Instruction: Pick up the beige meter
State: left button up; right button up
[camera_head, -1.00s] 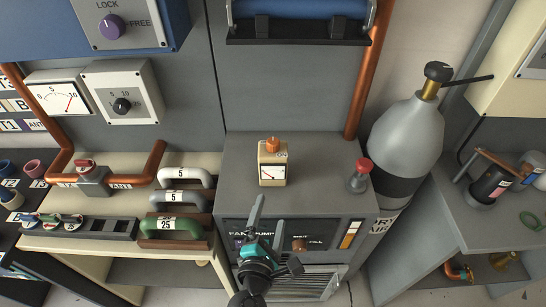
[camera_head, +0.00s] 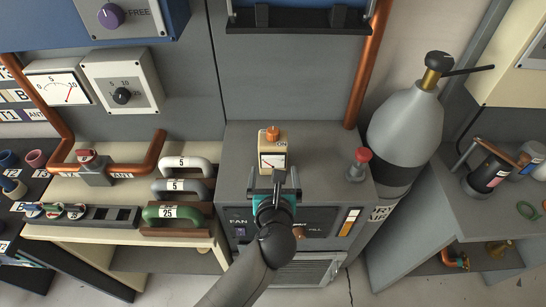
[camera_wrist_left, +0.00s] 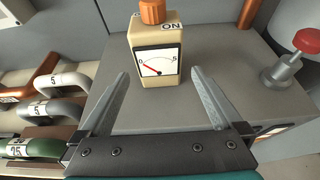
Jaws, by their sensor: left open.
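The beige meter (camera_head: 272,152) stands upright on top of the grey cabinet (camera_head: 325,165). It has an orange knob on top, a white dial with a red needle and an "ON" label. In the left wrist view the meter (camera_wrist_left: 157,62) stands just beyond the fingertips, roughly between their lines. My left gripper (camera_head: 274,182) is in front of the meter, its two fingers apart and empty; it also shows in the left wrist view (camera_wrist_left: 158,78). The gripper hides part of the meter's lower front in the head view. My right gripper is not in view.
A red-capped grey valve (camera_head: 359,164) stands on the cabinet to the right of the meter. A grey gas cylinder (camera_head: 405,135) is further right. Several handled blocks, including a green one (camera_head: 172,212), are on the left bench. A copper pipe (camera_head: 369,65) rises behind.

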aim_at(273, 161)
pick_arm(q)
jog(key=shift+b+x, duration=0.95)
jog(key=shift+x, duration=1.05)
jog(key=b+x, duration=0.4)
jog(key=x, duration=0.1)
jog(key=shift+w+a+r, duration=0.1)
jog(key=shift+r, duration=0.1)
grip_shut()
notch_tip(273, 161, up, 20)
jog(key=p, duration=0.4)
